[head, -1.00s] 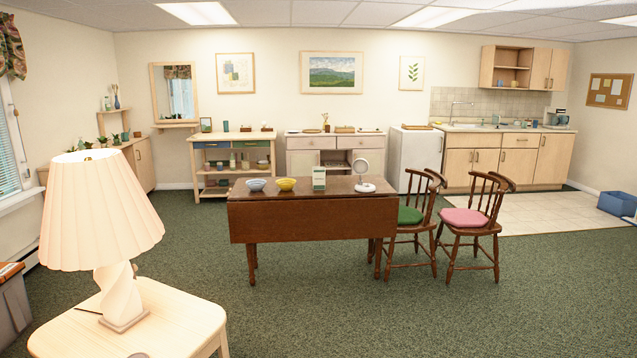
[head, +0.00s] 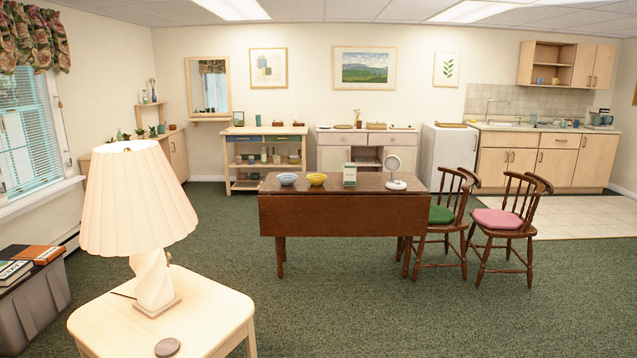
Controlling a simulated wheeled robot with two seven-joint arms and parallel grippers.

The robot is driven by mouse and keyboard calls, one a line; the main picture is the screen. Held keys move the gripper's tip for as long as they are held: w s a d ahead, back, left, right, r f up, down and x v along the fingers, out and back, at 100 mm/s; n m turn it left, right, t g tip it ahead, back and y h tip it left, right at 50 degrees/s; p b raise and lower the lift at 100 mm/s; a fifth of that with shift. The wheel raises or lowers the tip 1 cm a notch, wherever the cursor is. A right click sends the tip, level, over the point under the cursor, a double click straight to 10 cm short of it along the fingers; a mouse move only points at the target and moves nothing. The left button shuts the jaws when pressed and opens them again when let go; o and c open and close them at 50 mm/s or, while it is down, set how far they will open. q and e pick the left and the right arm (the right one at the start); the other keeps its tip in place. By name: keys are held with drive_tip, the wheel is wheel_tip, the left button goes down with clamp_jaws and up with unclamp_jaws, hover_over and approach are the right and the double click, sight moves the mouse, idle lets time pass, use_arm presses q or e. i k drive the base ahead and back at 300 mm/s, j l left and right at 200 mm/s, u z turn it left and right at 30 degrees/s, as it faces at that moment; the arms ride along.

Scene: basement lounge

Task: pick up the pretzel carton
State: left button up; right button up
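A small green and white carton (head: 350,175), which may be the pretzel carton, stands upright on the dark brown drop-leaf table (head: 330,216) in the middle of the room. Its print is too small to read. To its left on the table are a yellow bowl (head: 316,179) and a blue-grey bowl (head: 287,179). To its right is a white round-headed stand (head: 394,172). Neither of my grippers shows in the head view.
A pale side table (head: 205,308) with a lit lamp (head: 137,205) and a round disc (head: 167,347) stands in the left foreground. Two chairs (head: 510,220) stand at the table's right. A grey bin (head: 34,305) is at far left. Green carpet before the table is clear.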

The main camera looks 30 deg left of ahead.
sight(349, 169)
drive_tip(key=u, duration=0.55)
drive_tip(key=i, duration=5.65)
drive_tip(key=l+u, duration=0.1)
drive_tip(key=u, duration=0.4)
